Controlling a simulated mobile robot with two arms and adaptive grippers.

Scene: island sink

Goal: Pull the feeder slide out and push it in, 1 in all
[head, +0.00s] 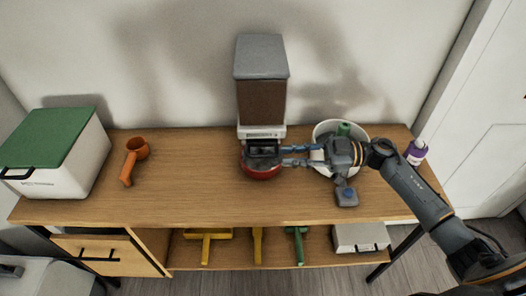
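The feeder (263,95) is a tall dispenser with a grey lid and a brown body, standing at the back middle of the wooden counter. Its dark slide (262,150) shows at the base, just above a red bowl (262,172). My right gripper (284,155) reaches in from the right, with its fingers pointing left at the slide's right side. The fingers look spread apart a little, with the tips at or very near the slide. I cannot tell whether they touch it. My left gripper is not in view.
A white bin (327,128) with something green in it stands behind my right gripper. A purple bottle (415,153) is at the right end. An orange scoop (133,158) and a green-lidded box (60,150) are at left. The counter's front middle is clear.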

